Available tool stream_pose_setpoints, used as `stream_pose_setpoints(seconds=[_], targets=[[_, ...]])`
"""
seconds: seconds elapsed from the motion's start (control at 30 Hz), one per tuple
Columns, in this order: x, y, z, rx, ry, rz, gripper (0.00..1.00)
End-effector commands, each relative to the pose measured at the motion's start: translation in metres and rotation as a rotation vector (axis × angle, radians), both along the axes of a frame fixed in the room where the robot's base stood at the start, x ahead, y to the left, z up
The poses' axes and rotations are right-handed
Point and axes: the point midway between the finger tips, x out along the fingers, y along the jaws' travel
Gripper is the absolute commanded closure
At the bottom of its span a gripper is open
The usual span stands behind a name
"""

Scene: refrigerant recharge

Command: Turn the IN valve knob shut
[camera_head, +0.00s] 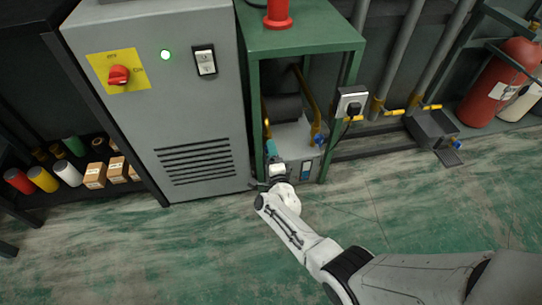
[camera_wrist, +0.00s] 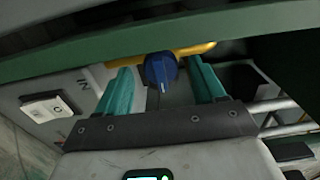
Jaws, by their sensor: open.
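A blue valve knob (camera_wrist: 161,70) shows in the wrist view on a yellow pipe (camera_wrist: 195,50), beside the letters "IN" (camera_wrist: 84,83) on the grey casing. My gripper (camera_wrist: 160,76) is open, with one teal finger on each side of the knob. Gaps show between the fingers and the knob; I cannot tell whether either one touches it. In the head view my gripper (camera_head: 272,152) is inside the green frame at the grey recharge unit (camera_head: 290,137), and the IN knob is hidden there. A second blue knob (camera_head: 319,140) is at the unit's right side.
The green bench frame (camera_head: 254,105) surrounds the unit, and its bar (camera_wrist: 110,38) crosses the top of the wrist view. A grey cabinet (camera_head: 190,110) stands close on the left. A white rocker switch (camera_wrist: 45,104) is left of the knob. Floor in front is clear.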

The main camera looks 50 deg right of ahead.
Motion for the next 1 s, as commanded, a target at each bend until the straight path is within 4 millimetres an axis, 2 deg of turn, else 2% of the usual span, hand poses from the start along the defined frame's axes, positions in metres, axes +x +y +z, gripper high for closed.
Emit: stream_pose_setpoints(seconds=[0.37,0.9,1.0], targets=[[0.0049,-0.0037,0.0005,-0.001,0.001,0.000,0.31],[0.0047,-0.0034,0.0001,0.000,0.001,0.000,0.82],[0.0046,-0.0034,0.0001,-0.001,0.002,0.000,0.87]])
